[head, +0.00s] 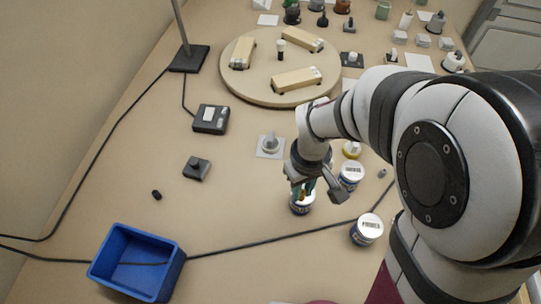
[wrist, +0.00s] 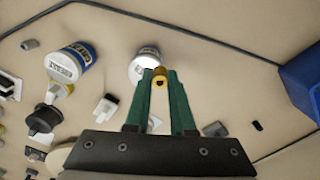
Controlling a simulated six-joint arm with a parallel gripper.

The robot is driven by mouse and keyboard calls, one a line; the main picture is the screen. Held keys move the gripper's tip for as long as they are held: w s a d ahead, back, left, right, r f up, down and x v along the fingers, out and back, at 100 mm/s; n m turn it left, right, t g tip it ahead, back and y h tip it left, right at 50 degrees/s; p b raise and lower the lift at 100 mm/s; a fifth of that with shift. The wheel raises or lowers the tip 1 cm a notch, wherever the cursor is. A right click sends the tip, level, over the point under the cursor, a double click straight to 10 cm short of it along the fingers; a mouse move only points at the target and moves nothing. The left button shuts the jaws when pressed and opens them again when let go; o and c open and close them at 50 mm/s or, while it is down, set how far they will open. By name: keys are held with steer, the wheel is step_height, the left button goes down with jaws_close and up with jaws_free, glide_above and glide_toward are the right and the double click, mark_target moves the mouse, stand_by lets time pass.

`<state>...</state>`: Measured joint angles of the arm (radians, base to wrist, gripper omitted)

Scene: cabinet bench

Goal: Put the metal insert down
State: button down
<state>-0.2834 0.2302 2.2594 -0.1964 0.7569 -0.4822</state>
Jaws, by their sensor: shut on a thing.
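The metal insert is a small brass piece with a dark hole in its end; it shows in the wrist view (wrist: 160,78). My gripper (wrist: 160,74) is shut on it, with one green finger on each side and the insert at the fingertips. In the head view my gripper (head: 304,186) points down near the middle of the bench, over or just in front of a white-lidded can (head: 300,209). The wrist view shows a white-lidded can (wrist: 145,65) just beyond the fingertips. I cannot tell the gap between insert and can.
A blue bin (head: 137,262) stands at the front left. A black cable (head: 260,241) crosses the bench. A round board (head: 281,66) lies behind. The bench between bin and gripper is mostly clear.

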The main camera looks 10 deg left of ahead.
steer(key=a+n, duration=0.5)
steer(key=a, duration=0.6)
steer(key=n, duration=1.3)
glide_above(149, 274)
steer(key=w, duration=0.1)
steer(key=f, duration=0.6)
steer(key=s+f, duration=0.1)
steer(key=f, duration=0.2)
steer(key=shift+f, duration=0.65)
steer(key=c, duration=0.8)
jaws_free()
steer(key=shift+f, duration=0.1)
steer(key=shift+o, duration=0.2)
